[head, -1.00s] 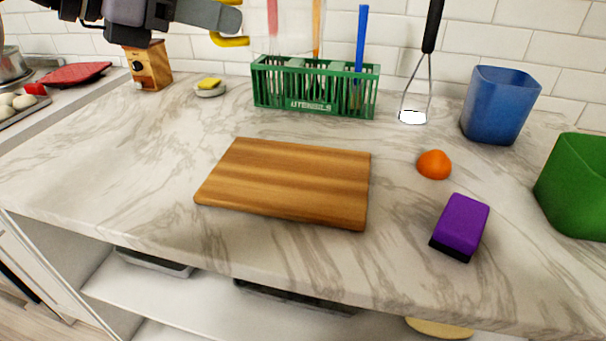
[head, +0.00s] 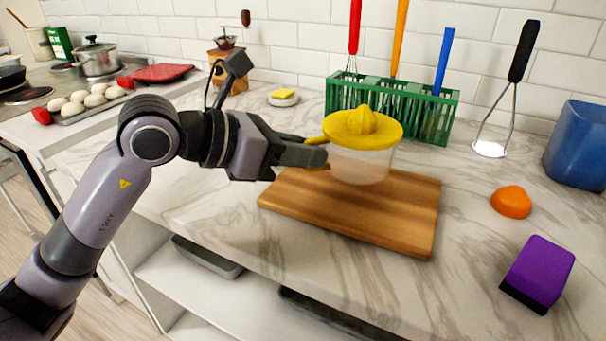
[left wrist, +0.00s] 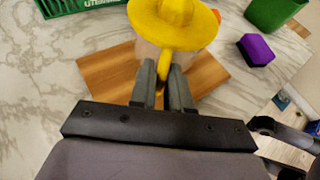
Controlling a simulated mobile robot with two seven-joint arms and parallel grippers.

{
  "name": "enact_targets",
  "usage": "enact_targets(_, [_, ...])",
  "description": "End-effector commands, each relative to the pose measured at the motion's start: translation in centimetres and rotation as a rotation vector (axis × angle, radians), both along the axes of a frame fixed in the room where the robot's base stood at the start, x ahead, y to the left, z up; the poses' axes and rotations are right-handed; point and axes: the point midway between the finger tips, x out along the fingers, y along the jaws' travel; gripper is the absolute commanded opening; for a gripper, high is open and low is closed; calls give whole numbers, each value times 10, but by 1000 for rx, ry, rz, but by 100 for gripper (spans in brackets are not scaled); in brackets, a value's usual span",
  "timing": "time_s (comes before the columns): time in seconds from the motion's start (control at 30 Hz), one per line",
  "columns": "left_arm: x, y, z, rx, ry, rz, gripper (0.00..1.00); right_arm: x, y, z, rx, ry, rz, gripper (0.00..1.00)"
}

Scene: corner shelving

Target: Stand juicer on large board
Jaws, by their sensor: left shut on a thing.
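The juicer (head: 362,130) has a yellow reamer top and a clear cup. It is upright over the large wooden board (head: 400,225); I cannot tell whether its base touches the board. My left gripper (head: 322,152) is shut on the juicer's yellow handle, coming from the left. In the left wrist view the juicer (left wrist: 178,18) is beyond the fingertips (left wrist: 162,75), with the handle between them and the board (left wrist: 110,72) below. My right gripper is not in view.
A green rack (head: 440,112) with upright utensils stands behind the board. An orange half (head: 511,201), a purple block (head: 539,272) and a blue container (head: 580,145) are on the right. A sponge on a dish (head: 283,97) is back left. Counter left of the board is clear.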

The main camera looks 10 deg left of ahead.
Motion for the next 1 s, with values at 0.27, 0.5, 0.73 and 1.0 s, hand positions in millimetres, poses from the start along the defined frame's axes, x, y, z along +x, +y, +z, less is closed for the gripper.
enact_targets(0.27, [0, 0, -33, -2, 3, 0, 0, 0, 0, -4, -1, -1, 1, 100])
enact_targets(0.5, [0, 0, -37, -2, -2, 0, 0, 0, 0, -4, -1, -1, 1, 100])
enact_targets(0.73, [0, 0, -41, 1, 1, 0, 30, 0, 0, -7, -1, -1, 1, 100])
enact_targets(1.0, [0, 0, -41, 1, 1, 0, 42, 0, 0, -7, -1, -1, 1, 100])
